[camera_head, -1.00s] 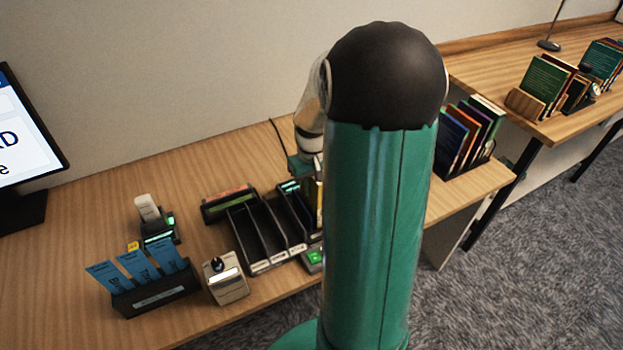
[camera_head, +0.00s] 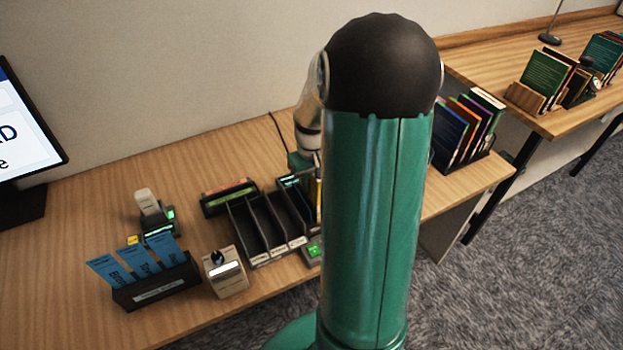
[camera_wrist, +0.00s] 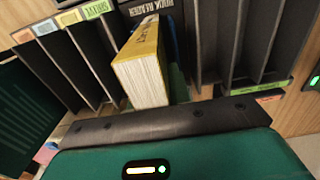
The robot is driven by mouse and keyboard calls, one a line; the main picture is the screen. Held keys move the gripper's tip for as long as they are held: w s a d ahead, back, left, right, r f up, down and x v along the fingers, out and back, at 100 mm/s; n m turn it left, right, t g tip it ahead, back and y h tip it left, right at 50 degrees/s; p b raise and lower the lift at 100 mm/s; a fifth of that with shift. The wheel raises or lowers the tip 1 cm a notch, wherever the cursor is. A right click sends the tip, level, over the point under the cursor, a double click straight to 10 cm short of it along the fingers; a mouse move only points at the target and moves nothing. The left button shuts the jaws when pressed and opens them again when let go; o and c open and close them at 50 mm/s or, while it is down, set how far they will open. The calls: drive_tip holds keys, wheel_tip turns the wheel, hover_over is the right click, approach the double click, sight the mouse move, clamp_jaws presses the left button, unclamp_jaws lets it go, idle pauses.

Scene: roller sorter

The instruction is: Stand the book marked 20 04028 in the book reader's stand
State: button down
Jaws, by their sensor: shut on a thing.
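A yellow book (camera_wrist: 140,62) shows in the wrist view with its pale page edges toward the camera. Its number cannot be read. My gripper (camera_wrist: 165,78) is shut on it; the fingertips are mostly hidden. A dark unit labelled BOOK READER (camera_wrist: 158,8) is just beyond the far end of the book. I cannot tell whether the book touches it or stands in its stand. In the head view the reader (camera_head: 289,181) has a lit green display, and only a thin yellow strip of the book (camera_head: 318,198) shows beside my arm.
A black rack with several slots (camera_head: 262,232) stands left of the book. Left of it are a beige device with a knob (camera_head: 226,272), a holder of blue cards (camera_head: 155,288) and a scanner in a cradle (camera_head: 157,215). A rack of books (camera_head: 466,130) is at the right.

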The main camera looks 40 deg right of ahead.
drive_tip(key=c, duration=1.2)
unclamp_jaws()
wheel_tip(320, 180, up, 14)
drive_tip(key=shift+f, duration=0.1)
drive_tip(key=s+a+r+n+t, duration=0.1)
drive_tip(key=s+a+r+t, duration=0.1)
drive_tip(key=a, duration=0.7)
drive_tip(key=s+a+r+n+t, duration=0.1)
drive_tip(key=s+a, duration=0.3)
drive_tip(key=a, duration=0.4)
drive_tip(key=s+a+r+n+t, duration=0.1)
drive_tip(key=s+a+r, duration=0.3)
drive_tip(key=a, duration=0.5)
drive_tip(key=shift+a+t, duration=0.35)
drive_tip(key=shift+t, duration=0.45)
